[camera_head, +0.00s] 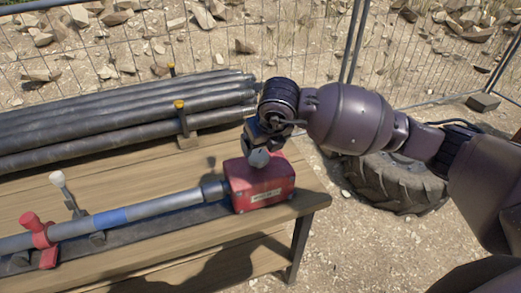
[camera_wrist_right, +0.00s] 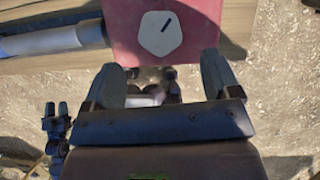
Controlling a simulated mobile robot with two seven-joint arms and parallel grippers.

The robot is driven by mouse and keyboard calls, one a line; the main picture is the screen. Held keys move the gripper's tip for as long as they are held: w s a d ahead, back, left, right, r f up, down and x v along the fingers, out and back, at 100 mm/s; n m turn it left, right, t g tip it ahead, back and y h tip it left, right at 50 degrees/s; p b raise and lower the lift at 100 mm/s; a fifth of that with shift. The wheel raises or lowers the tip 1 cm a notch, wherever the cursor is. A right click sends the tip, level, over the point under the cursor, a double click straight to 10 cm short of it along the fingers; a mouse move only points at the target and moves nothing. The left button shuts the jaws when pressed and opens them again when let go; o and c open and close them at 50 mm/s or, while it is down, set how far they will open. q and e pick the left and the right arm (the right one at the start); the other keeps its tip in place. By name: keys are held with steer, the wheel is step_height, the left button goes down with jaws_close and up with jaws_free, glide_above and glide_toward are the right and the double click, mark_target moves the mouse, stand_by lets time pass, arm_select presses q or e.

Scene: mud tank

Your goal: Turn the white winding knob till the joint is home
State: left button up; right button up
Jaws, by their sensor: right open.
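A red box (camera_head: 262,187) stands at the right end of the bench, at the end of a grey pipe (camera_head: 155,208). In the right wrist view the box (camera_wrist_right: 122,20) carries the white winding knob (camera_wrist_right: 160,34), a rounded many-sided disc with a dark line slanting to the upper right. My right gripper (camera_wrist_right: 164,78) is open, its two grey fingers apart and empty, with the knob ahead of the gap between them. In the head view the right gripper hangs over the box; its fingertips are hard to make out there.
The wooden bench (camera_head: 24,200) also holds a stack of dark pipes (camera_head: 110,120) at the back and a red clamp (camera_head: 42,240) on the grey pipe. A tyre (camera_head: 390,182) lies right of the bench. A wire fence stands behind.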

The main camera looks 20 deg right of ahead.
steer(key=shift+v, duration=2)
